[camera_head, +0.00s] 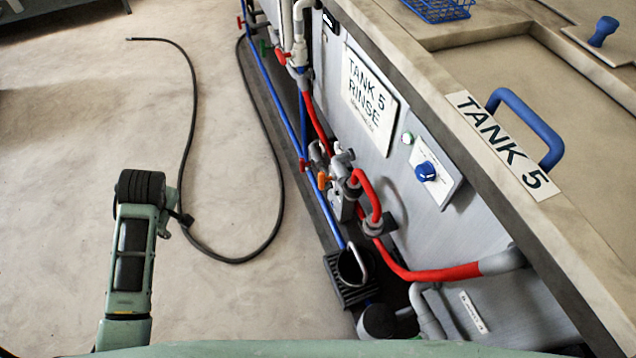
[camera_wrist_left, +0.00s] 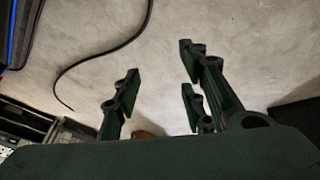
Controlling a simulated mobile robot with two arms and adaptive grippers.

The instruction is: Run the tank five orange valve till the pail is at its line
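A small orange valve handle (camera_head: 323,180) sits on the grey and red pipework below the TANK 5 RINSE sign (camera_head: 369,97). Below it, a dark round pail (camera_head: 347,268) with a pale curved bar at its mouth stands on a black grate (camera_head: 350,294). The pail's line and any liquid in it cannot be made out. My left arm is at the lower left of the head view, well apart from the valve. In the left wrist view my left gripper (camera_wrist_left: 158,94) is open and empty, its fingers spread above the bare floor. My right gripper is not in view.
Red-handled valves (camera_head: 303,163) sit near the orange one. A blue knob (camera_head: 426,171) is on the tank front. A red hose (camera_head: 430,273) runs beside the pail. A black hose (camera_head: 280,190) loops over the floor (camera_head: 85,120), which is otherwise open at left.

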